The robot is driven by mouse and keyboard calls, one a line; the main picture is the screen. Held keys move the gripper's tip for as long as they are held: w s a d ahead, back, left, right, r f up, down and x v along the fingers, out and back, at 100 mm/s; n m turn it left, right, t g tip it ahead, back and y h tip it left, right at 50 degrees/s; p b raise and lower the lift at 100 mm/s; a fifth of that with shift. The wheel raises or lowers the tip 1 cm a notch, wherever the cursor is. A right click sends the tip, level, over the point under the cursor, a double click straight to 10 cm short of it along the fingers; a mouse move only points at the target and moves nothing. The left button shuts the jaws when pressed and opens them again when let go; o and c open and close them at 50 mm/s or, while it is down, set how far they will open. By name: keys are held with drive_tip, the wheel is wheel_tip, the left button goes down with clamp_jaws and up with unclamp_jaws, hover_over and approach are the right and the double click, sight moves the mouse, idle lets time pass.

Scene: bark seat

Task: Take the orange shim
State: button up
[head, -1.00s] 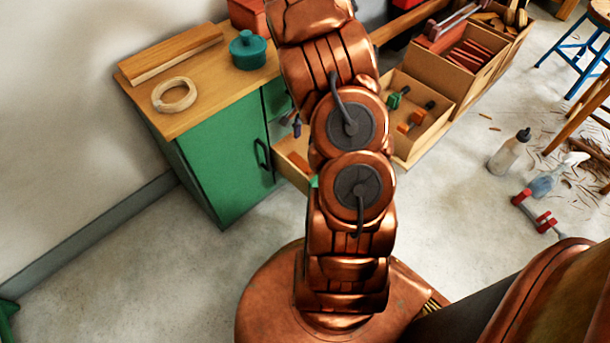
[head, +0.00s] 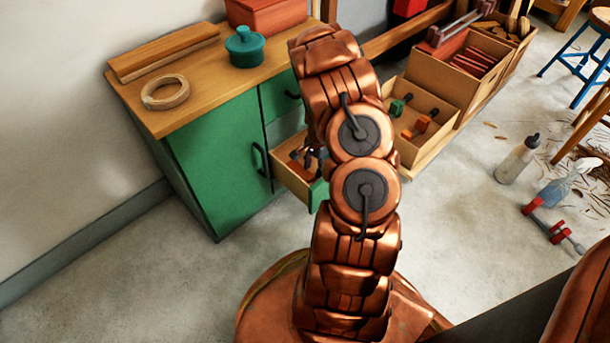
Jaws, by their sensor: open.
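A pulled-out drawer (head: 288,178) of the green cabinet holds several small dark and reddish items, partly hidden by my arm. I cannot make out a clear orange shim among them. Small orange pieces (head: 422,124) lie in a cardboard box right of my arm, but I cannot tell whether one is a shim. My gripper (head: 309,150) shows only in part, as dark fingers at the left edge of my arm, over the drawer. It is open; no held thing is seen. My arm hides the rest of it.
The green cabinet (head: 215,150) has a wooden top bearing a teal pot (head: 246,48), a tape-like ring (head: 165,93), a plank and a red box (head: 266,14). A bottle (head: 516,160), a spray bottle and a red clamp (head: 552,222) lie or stand on the floor at right.

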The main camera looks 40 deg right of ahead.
sight(311, 176)
drive_tip(key=f, duration=0.2)
drive_tip(key=f+b, duration=0.1)
drive_tip(key=shift+w+a+f, duration=0.15)
drive_tip(key=shift+a+f, duration=0.1)
drive_tip(key=shift+f, duration=0.05)
drive_tip(key=shift+r, duration=0.1)
clamp_jaws()
